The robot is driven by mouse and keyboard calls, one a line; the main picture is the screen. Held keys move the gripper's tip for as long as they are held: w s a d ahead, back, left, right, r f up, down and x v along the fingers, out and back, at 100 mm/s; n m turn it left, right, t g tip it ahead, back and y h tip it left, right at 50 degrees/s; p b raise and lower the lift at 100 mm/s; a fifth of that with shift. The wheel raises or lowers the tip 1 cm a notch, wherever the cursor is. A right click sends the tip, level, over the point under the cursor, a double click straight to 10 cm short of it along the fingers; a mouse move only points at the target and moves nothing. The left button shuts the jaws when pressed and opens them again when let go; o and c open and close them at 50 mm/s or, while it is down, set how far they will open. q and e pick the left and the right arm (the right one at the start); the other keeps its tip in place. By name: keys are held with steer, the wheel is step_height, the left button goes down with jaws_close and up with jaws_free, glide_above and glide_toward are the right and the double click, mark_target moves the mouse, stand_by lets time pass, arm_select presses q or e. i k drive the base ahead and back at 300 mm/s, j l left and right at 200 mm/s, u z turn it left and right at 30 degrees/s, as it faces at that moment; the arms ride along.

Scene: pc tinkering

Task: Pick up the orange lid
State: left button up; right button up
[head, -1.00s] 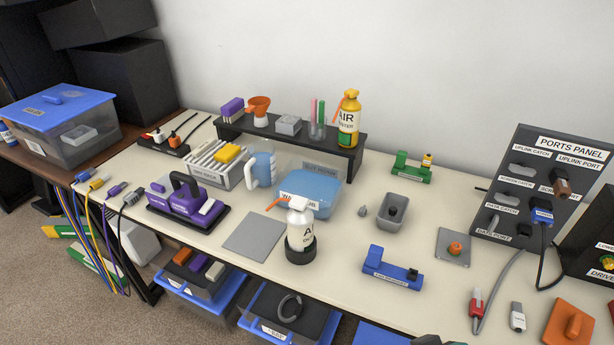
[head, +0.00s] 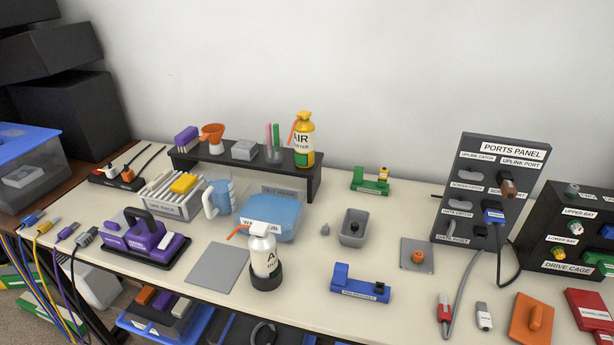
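The orange lid (head: 519,325) is a flat orange plate with a raised knob. It lies on the table at the lower right of the head view, near the front edge. Nothing covers it. Neither of my grippers shows in the head view.
A grey and white plug (head: 484,316) and a red-ended cable (head: 444,308) lie just left of the lid. A red box (head: 590,311) is just right of it. The ports panel (head: 490,195) and drive cage (head: 570,235) stand behind. A blue holder (head: 360,288) lies further left.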

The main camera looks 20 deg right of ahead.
mark_target(532, 320)
steer(key=z, duration=2.05)
steer(key=l+u, duration=0.1)
steer(key=u, duration=1.15)
steer(key=z, duration=1.25)
steer(key=k, duration=0.2)
